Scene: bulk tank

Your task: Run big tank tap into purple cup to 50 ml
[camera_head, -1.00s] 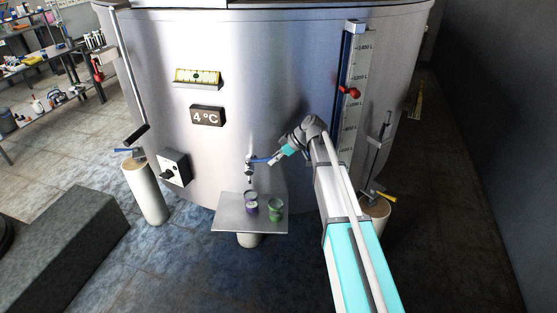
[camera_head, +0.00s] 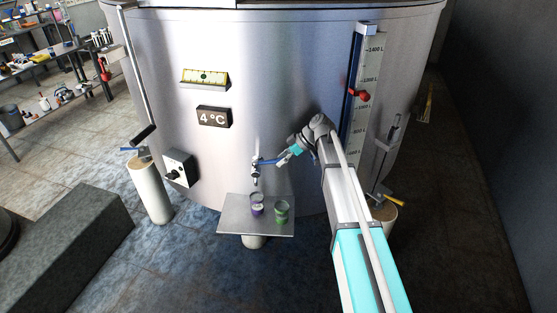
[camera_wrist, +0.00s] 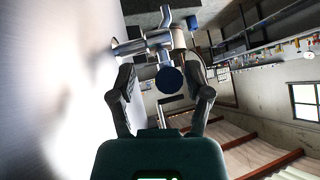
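The big steel tank's tap (camera_head: 255,169) has a blue lever (camera_head: 265,162) pointing right, toward my gripper. The purple cup (camera_head: 257,206) stands upright on a metal shelf (camera_head: 233,219), below the tap's spout. Whether liquid is in it or running is too small to tell. My gripper (camera_head: 282,159) is at the lever's right end. In the wrist view, my gripper (camera_wrist: 160,83) has its fingers apart. The lever's round blue end (camera_wrist: 170,80) shows between them, with gaps on both sides. The tap body (camera_wrist: 160,38) is beyond it.
A green cup (camera_head: 281,213) stands on the shelf to the right of the purple cup. A black-knobbed control box (camera_head: 179,168) and a 4 °C display (camera_head: 214,117) are on the tank wall. A level scale with a red marker (camera_head: 359,94) is behind my arm. A dark block (camera_head: 70,235) lies at left.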

